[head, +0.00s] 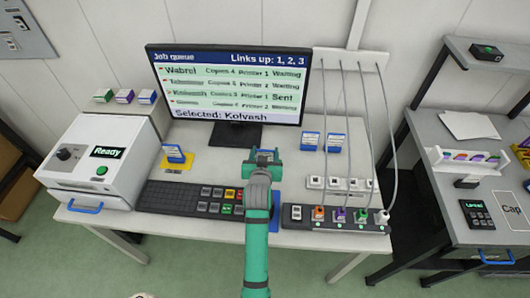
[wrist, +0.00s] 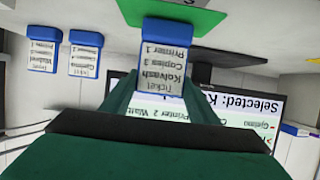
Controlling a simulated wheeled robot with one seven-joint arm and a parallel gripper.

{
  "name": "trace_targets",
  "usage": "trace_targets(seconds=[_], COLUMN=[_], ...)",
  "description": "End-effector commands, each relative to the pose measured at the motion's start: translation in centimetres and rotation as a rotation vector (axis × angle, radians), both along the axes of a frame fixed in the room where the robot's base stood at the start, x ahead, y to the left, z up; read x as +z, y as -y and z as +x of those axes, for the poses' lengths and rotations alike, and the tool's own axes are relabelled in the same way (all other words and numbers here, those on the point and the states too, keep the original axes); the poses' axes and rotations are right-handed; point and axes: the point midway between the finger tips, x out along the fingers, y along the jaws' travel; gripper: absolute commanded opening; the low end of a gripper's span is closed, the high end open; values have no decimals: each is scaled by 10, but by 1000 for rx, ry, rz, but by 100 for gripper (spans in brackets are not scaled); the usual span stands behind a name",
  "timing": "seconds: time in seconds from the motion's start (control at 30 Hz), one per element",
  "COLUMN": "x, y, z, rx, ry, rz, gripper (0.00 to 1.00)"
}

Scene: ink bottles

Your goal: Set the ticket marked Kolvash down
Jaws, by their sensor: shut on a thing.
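The ticket marked Kolvash (wrist: 163,68) is a pale card with a blue base, "Copies 3" and "Printer 1" on it. It appears upside down in the wrist view, between my gripper's two green fingers (wrist: 160,98). My gripper (head: 265,156) is shut on it, in front of the monitor in the head view, where the gripper hides the ticket. A green pad (wrist: 203,20) lies just beyond the ticket's blue base; whether they touch I cannot tell. Two more blue tickets (head: 309,140) (head: 335,143) stand right of the monitor; they also show in the wrist view (wrist: 43,55) (wrist: 85,52).
The monitor (head: 228,85) reads "Selected: Kolvash". Another ticket (head: 174,153) stands on a yellow pad (head: 178,164). A keyboard (head: 180,197), a white printer (head: 100,150) reading "Ready" and a socket strip (head: 335,218) with hanging cables surround my gripper.

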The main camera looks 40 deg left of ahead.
Motion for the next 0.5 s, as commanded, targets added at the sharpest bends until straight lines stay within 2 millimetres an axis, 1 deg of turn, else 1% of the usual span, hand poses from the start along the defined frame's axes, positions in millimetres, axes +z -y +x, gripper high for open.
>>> trace_targets(seconds=[0.27,0.3,0.37,0.4,0.5], x=[-4,-4,-4,-4,-4], y=[1,2,2,2,2], z=[1,1,1,1,1], rx=[-2,-2,-3,-3,-4], ry=[0,-1,-1,-1,-1], rz=[0,0,-1,-1,0], gripper=[18,57,71,73,73])
